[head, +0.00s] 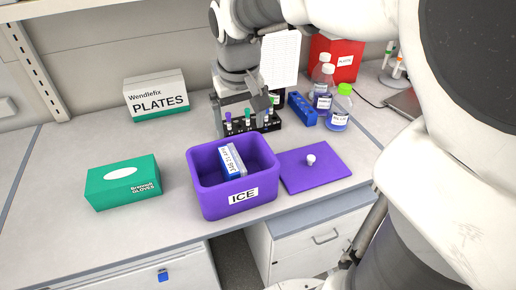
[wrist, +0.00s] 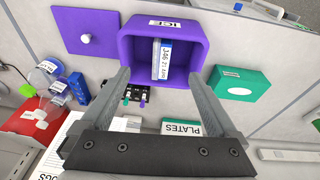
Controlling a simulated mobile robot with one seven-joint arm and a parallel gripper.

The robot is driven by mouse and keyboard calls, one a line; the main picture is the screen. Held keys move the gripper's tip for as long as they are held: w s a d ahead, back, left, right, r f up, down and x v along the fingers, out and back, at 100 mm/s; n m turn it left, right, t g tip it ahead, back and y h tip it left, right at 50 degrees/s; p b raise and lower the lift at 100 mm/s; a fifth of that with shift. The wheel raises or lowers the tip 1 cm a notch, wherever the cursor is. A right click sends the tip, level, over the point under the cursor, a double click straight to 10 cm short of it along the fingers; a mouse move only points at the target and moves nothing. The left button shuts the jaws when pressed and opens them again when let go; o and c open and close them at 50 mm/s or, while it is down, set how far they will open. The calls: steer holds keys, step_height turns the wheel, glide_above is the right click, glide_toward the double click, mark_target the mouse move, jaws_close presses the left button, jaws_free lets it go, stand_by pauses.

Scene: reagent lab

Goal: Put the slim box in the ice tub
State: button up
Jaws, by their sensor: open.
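The slim box (head: 232,161), white and blue with printed text, is inside the purple ice tub (head: 243,208). It leans in the tub, its top near rim height. In the wrist view the slim box (wrist: 161,59) lies within the ice tub (wrist: 195,24), along its inside. My gripper (head: 260,104) is above and behind the tub in the head view. In the wrist view my gripper (wrist: 159,80) has its fingers wide apart, with nothing between them, apart from the box.
The purple lid (head: 318,172) lies flat right of the tub. A green glove box (head: 124,182) is at left, a PLATES box (head: 156,95) behind. A tube rack (head: 253,124) stands under my gripper. Bottles (head: 339,108) stand at right. The counter between glove box and tub is clear.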

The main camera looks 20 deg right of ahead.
steer(key=s+t+b, duration=0.1)
steer(key=s+t, duration=0.2)
steer(key=s, duration=1.2)
steer(key=shift+s+r, duration=0.15)
steer(key=shift+r, duration=0.15)
stand_by(0.5)
